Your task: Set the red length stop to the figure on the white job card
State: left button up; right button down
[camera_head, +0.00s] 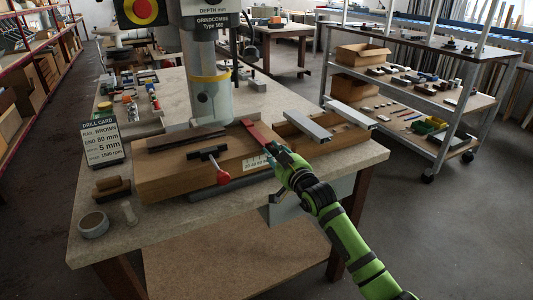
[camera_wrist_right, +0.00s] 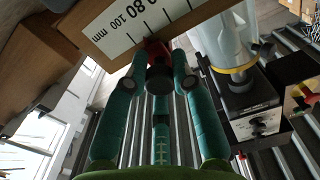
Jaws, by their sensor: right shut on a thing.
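The red length stop (camera_head: 256,133) lies as a bar across the wooden drill fixture (camera_head: 165,178). My right gripper (camera_head: 272,150) is shut on its front end. In the wrist view the gripper (camera_wrist_right: 158,62) holds a dark red piece of the stop (camera_wrist_right: 156,48) by the white scale (camera_wrist_right: 132,22), where 80 and 100 mm can be read. The fingers hide part of the scale. The pale job card (camera_head: 100,142), headed "Drill card", stands at the table's left; it names a brown rail and 5 mm, its end figure being small and blurred. My left gripper is not in view.
A drill press (camera_head: 210,95) stands behind the fixture. A dark clamp handle with a red knob (camera_head: 223,178) sticks out in front.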

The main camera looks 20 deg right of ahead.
jog(key=shift+a+r, duration=0.1)
jog(key=shift+r, duration=0.25)
jog(key=c, duration=1)
grip_release()
jog(key=shift+a+r, duration=0.1)
jog(key=shift+a, duration=0.25)
jog(key=shift+c, duration=0.2)
jog(key=shift+d+f, duration=0.1)
jog(key=shift+f, duration=0.1)
jog(key=shift+s+f, duration=0.1)
jog(key=shift+s, duration=0.25)
jog(key=s, duration=1.1)
jog(key=shift+s+d, duration=0.15)
jog(key=shift+d, duration=0.05)
